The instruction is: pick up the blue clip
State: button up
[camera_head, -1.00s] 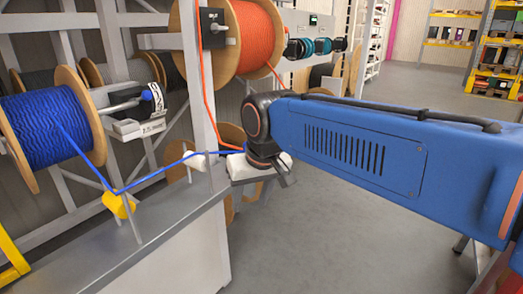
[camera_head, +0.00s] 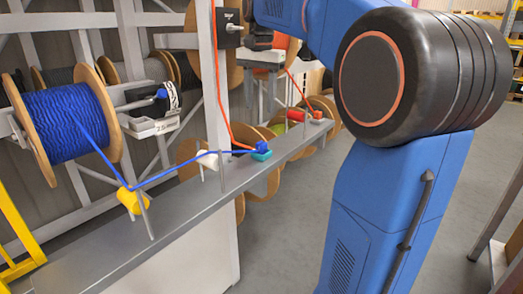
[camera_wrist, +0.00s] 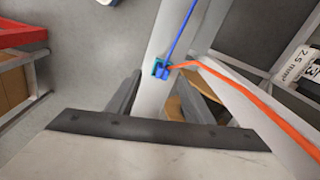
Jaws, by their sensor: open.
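The blue clip (camera_head: 263,146) sits at a teal holder (camera_head: 262,155) on the grey bench rail, with the blue cable running to it. In the wrist view the blue clip (camera_wrist: 162,73) is small and lies beyond my fingers, near the middle; the teal holder (camera_wrist: 156,66) is around or beside it. My gripper (camera_wrist: 160,97) is open and empty, with its fingers spread either side of the line to the clip and apart from it. I cannot make out my gripper in the head view.
An orange cable (camera_head: 221,115) hangs down close to the clip; it also crosses the wrist view (camera_wrist: 245,92) at right. The blue reel (camera_head: 65,120), a yellow guide (camera_head: 129,200) and a post (camera_head: 213,85) stand left. A red clip (camera_head: 296,114) sits farther along the rail.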

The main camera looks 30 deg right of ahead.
notch_tip(320, 180, up, 2)
jog(key=m, duration=0.2)
send_over(261, 143)
jog(key=shift+g, duration=0.4)
jog(key=f, duration=1.2)
jog(key=shift+d, duration=0.35)
jog(key=shift+w+a+f, duration=0.1)
jog(key=shift+f, duration=1.25)
jog(key=shift+a+f, duration=0.1)
jog(key=shift+f, duration=1.2)
jog(key=c, duration=1.1)
